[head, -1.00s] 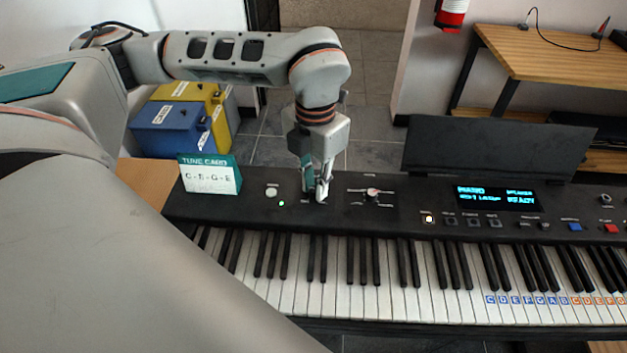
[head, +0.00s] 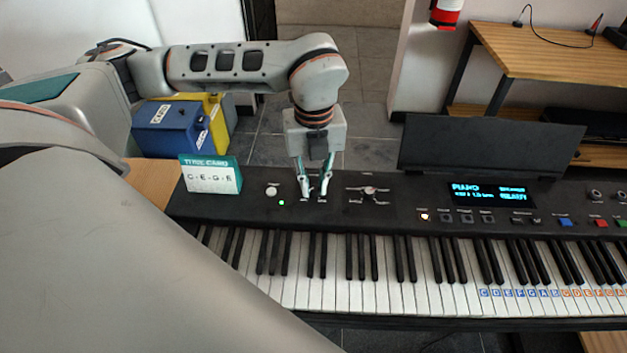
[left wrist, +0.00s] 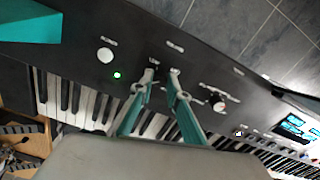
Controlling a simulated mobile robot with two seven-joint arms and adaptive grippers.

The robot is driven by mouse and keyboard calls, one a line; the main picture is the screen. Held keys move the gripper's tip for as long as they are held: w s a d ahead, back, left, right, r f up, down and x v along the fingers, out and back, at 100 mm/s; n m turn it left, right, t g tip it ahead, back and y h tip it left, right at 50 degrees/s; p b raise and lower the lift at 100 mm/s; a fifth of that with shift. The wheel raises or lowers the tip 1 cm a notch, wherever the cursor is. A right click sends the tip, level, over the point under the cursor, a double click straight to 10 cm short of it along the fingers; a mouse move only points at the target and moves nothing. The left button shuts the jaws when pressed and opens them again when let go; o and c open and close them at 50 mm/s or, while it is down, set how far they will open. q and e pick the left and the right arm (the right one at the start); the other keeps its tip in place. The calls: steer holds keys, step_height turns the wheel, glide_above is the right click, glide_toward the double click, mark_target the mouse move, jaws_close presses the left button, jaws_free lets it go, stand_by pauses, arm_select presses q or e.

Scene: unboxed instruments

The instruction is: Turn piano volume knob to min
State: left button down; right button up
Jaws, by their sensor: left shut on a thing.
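The piano (head: 240,211) is a black keyboard with a dark top panel. My left gripper (head: 314,194) points down at the panel, right of a round white button (head: 271,190). In the left wrist view its two fingers (left wrist: 160,78) are shut on a small dark knob (left wrist: 161,75), which looks like the volume knob. The fingertips mostly hide the knob, so its pointer cannot be read. Small markings around it are too blurred to read. A second knob (head: 370,190) with a reddish mark sits to the right, apart from the gripper. My right gripper is not in view.
A green light (head: 281,203) glows near the white button. A tune card (head: 211,178) stands left of it. The lit display (head: 490,194) and several buttons are to the right. A music stand (head: 490,145) rises behind. Blue and yellow boxes (head: 172,128) are beyond the piano.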

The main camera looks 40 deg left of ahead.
mark_target(314, 188)
arm_select(q)
steer(key=shift+n, duration=0.8)
steer(key=c, duration=1.9)
jaws_free()
step_height(314, 188, up, 12)
